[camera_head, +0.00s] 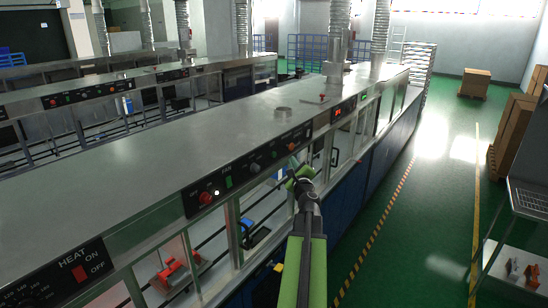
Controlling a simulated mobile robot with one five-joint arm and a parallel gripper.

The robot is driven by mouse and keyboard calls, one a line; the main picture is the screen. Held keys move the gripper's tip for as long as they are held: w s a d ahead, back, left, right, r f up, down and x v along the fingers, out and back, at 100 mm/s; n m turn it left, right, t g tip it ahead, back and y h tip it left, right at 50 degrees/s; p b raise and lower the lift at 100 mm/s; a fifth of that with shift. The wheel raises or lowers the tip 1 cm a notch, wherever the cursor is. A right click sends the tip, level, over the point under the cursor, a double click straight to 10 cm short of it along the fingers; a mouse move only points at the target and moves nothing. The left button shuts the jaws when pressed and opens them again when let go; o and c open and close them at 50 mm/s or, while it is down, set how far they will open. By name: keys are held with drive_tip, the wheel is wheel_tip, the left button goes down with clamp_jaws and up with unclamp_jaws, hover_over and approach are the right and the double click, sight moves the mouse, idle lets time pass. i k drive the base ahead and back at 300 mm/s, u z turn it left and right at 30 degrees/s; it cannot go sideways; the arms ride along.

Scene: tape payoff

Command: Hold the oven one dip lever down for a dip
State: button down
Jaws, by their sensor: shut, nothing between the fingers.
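The long steel oven line (200,134) runs from the lower left to the back right. My arm reaches up from the bottom, and my gripper (294,168) is at the oven's front, just below the right part of a black control panel (240,175). My gripper is shut with nothing seen in it. I cannot pick out the dip lever for certain; my gripper and wrist cover part of the oven front there. I cannot tell whether my fingers touch anything.
The panel bears a red button (205,197) and a green switch (228,181). A HEAT panel (66,272) is at lower left. A red device (178,269) sits inside the oven. Green floor (400,230) is clear to the right, before a rack (518,230) and boxes (510,130).

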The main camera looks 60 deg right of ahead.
sight(279, 268)
drive_tip(key=k, duration=1)
